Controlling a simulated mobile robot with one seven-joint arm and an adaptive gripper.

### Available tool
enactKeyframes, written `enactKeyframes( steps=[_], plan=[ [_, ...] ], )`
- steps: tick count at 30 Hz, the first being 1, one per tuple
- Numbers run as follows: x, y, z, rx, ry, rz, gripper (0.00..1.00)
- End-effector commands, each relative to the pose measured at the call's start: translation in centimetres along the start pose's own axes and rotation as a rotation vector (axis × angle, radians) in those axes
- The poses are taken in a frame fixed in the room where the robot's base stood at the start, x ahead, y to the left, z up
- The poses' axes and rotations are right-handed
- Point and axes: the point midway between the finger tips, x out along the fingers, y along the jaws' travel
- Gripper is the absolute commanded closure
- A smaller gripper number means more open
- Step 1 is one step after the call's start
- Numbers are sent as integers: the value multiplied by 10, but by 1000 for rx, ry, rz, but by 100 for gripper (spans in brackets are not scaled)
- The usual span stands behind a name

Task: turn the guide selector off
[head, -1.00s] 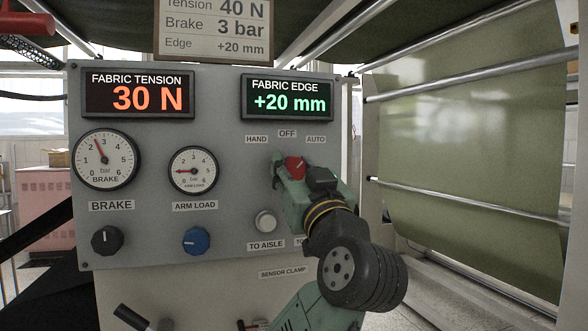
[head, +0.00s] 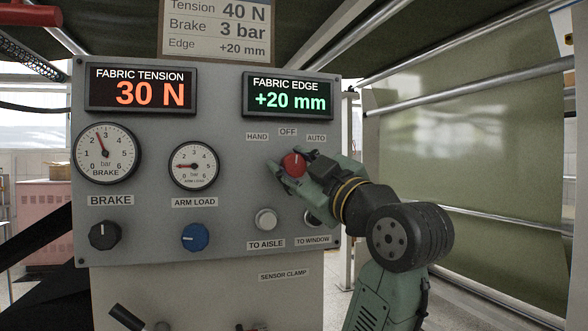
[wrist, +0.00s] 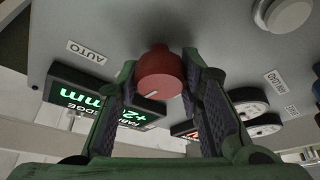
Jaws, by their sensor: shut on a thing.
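The guide selector is a red round knob (head: 293,164) on the grey panel, below the HAND, OFF and AUTO labels (head: 287,132). My gripper (head: 291,166) comes in from the lower right and is shut on the knob. In the wrist view, the red knob (wrist: 160,72) sits between my two fingers (wrist: 160,80), one on each side. A small white mark shows on its face. In the head view the mark seems to point roughly up, towards OFF, but it is too small to be sure.
The white TO AISLE button (head: 265,220) is below my gripper; my arm partly covers the TO WINDOW button. A blue knob (head: 195,237) and a black knob (head: 105,235) are further left. The fabric edge display (head: 288,97) is above. Fabric and rollers (head: 470,150) stand at right.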

Motion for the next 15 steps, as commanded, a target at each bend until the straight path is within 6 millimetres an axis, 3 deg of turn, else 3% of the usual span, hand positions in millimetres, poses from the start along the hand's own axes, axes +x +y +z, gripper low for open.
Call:
enactKeyframes(
  steps=[15],
  plan=[
    [0, 0, 0, -95, 0, -40, 94]
  ],
)
